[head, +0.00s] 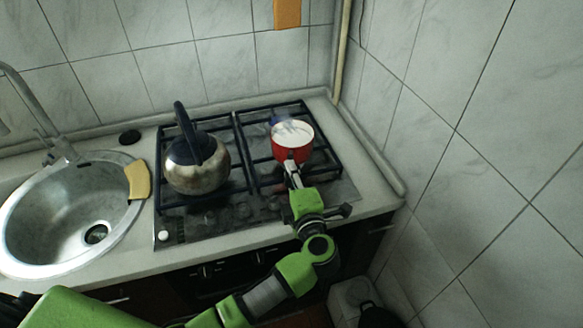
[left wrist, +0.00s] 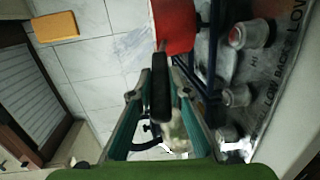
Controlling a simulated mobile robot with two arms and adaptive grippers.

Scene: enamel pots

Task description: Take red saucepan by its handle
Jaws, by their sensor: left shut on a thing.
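The red saucepan (head: 289,154) stands on the right side of the gas stove, with a pale inside and a whitish haze over it. My left gripper (head: 292,177) reaches it from the front, at its handle side. In the left wrist view the red side of the pan (left wrist: 174,27) shows at the top. Its dark handle (left wrist: 160,88) runs down between the two fingers of my left gripper (left wrist: 161,98), which is shut on it. In the head view the gripper hides most of the handle. My right gripper is not in view.
A steel kettle (head: 197,172) with a dark handle stands on the left side of the stove (head: 240,205). A round sink (head: 60,225) with a yellow sponge (head: 138,180) on its rim is further left. A tiled wall (head: 450,130) stands close on the right.

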